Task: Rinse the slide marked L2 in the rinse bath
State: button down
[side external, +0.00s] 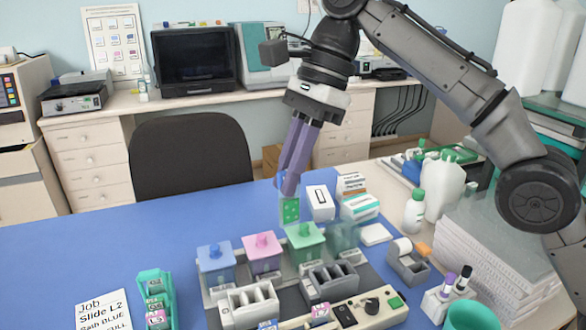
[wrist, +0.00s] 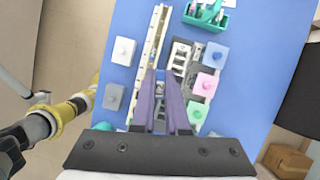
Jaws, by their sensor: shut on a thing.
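My gripper (side external: 288,189) is shut on a slide (side external: 291,210) with a green, dotted face, held upright above and behind the green-lidded jar (side external: 305,243). I cannot read the slide's mark. In the wrist view my gripper (wrist: 160,78) has its fingers close together, and the slide is not clear there. A blue-lidded jar (side external: 215,259) and a pink-lidded jar (side external: 262,252) stand left of the green one. A clear teal container (side external: 343,238) stands to its right; I cannot tell whether it is the rinse bath. A job card (side external: 103,312) names Slide L2 and Bath BLUE.
A teal rack (side external: 155,287) with slides stands at left. Grey slotted holders (side external: 330,280) and a control panel (side external: 370,308) lie in front of the jars. White boxes (side external: 320,202) and a squeeze bottle (side external: 414,210) stand at right. The blue mat (side external: 80,250) is clear at left.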

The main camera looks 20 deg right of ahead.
jog(key=w+d+f+m, duration=0.2)
jog(key=w+d+f, duration=1.5)
jog(key=d, duration=0.3)
jog(key=shift+t, duration=0.4)
jog(key=shift+s+a+f, duration=0.1)
jog(key=shift+f, duration=1.85)
jog(key=shift+s+a+f, duration=0.1)
jog(key=shift+f, duration=1.85)
notch_tip(320, 180, up, 10)
jog(key=shift+f, duration=0.2)
